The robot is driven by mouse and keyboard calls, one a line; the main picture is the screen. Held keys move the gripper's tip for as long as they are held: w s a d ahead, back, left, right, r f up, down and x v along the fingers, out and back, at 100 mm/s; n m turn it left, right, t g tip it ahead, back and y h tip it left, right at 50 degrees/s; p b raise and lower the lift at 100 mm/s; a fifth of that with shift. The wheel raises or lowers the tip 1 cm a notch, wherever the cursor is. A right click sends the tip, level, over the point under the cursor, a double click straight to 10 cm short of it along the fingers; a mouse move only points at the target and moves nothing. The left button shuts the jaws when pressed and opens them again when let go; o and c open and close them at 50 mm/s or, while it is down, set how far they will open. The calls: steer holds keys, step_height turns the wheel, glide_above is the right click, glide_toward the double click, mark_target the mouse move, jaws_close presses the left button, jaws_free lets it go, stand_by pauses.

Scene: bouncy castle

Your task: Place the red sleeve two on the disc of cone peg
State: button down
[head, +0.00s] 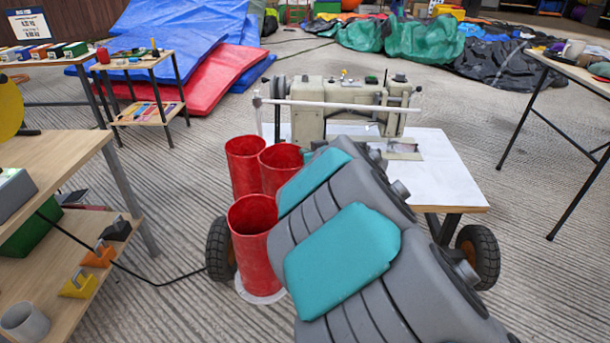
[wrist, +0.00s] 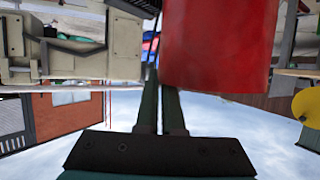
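Three red sleeves show left of my arm in the head view: a front one (head: 256,250), a back left one (head: 243,165) and a back right one (head: 280,165) close to my arm. The front one stands upright over a pale disc (head: 262,298) on the floor; no cone shows. My gripper is hidden behind my arm there. In the wrist view, which is upside down, my gripper (wrist: 158,85) has its fingers close together at the edge of a red sleeve (wrist: 220,45), one finger partly covered by its wall. I cannot tell which sleeve it is.
A sewing machine (head: 340,100) stands on a white-topped wheeled table (head: 445,180) behind my arm. A wooden shelf unit (head: 60,180) is at the left, with a black cable on the floor beside it. Another table (head: 575,72) is at the right. Open floor lies between.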

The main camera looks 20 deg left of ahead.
steer(key=shift+f+b, duration=0.35)
steer(key=shift+f, duration=1.9)
steer(key=c, duration=1.1)
jaws_free()
steer(key=shift+o, duration=0.2)
steer(key=v, duration=1.2)
